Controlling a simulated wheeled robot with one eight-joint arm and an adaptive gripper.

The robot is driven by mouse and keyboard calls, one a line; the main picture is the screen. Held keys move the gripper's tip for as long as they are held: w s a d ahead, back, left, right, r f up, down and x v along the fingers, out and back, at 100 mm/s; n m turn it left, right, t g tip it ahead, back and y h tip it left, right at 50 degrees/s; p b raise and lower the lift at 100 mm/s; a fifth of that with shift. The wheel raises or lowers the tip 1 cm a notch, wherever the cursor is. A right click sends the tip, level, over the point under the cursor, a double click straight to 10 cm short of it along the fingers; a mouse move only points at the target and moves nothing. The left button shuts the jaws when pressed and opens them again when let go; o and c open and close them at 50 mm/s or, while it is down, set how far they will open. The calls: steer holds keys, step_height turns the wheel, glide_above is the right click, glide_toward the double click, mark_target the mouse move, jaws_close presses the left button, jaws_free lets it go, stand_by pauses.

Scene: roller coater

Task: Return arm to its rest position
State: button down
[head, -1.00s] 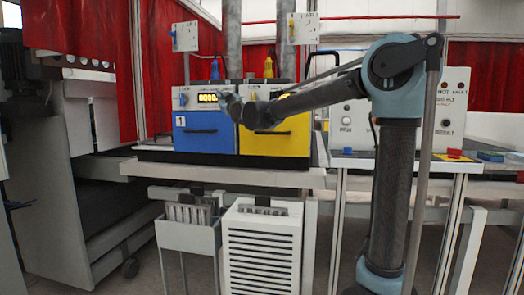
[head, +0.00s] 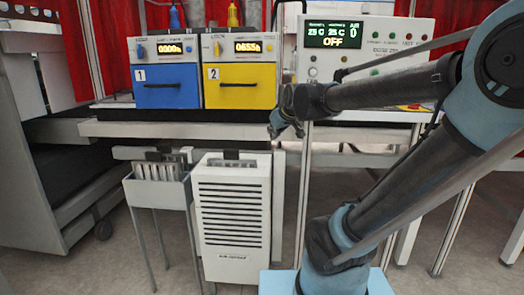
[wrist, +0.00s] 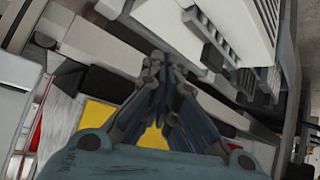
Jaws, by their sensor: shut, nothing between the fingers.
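My gripper (head: 282,124) hangs in the head view just right of the yellow unit, in front of the bench edge. Its fingers are shut and empty. In the wrist view the fingertips (wrist: 167,62) meet in the middle of the picture. My arm is bent, with its elbow at the right edge of the head view. The blue unit 1 (head: 166,95) and the yellow unit 2 (head: 240,94) stand side by side on the bench, with lit displays. A yellow face also shows behind the fingers in the wrist view (wrist: 97,115).
A control panel (head: 372,72) reading OFF stands behind my forearm. A white slatted cabinet (head: 233,245) and a grey bin on legs (head: 158,190) stand below the bench. A large grey machine (head: 40,165) is at the left. Open floor shows at front left.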

steer(key=s+d+f+m+g+h, duration=0.1)
steer(key=s+d+f+m+g, duration=0.1)
steer(key=s+d+f, duration=0.3)
steer(key=s+d+f+m+g+h, duration=0.1)
steer(key=s+d+f, duration=0.3)
steer(key=s+f, duration=0.4)
steer(key=s+d+f+m+g+h, duration=0.1)
steer(key=s+d+f+m+g, duration=0.2)
steer(key=s+f, duration=0.4)
steer(key=s+d+g, duration=0.1)
steer(key=s+d, duration=0.1)
steer(key=s, duration=0.2)
steer(key=shift+s+d+h, duration=0.3)
steer(key=shift+s, duration=0.1)
steer(key=shift+f, duration=0.1)
steer(key=shift+w+f, duration=0.2)
steer(key=shift+w, duration=0.3)
stand_by(0.7)
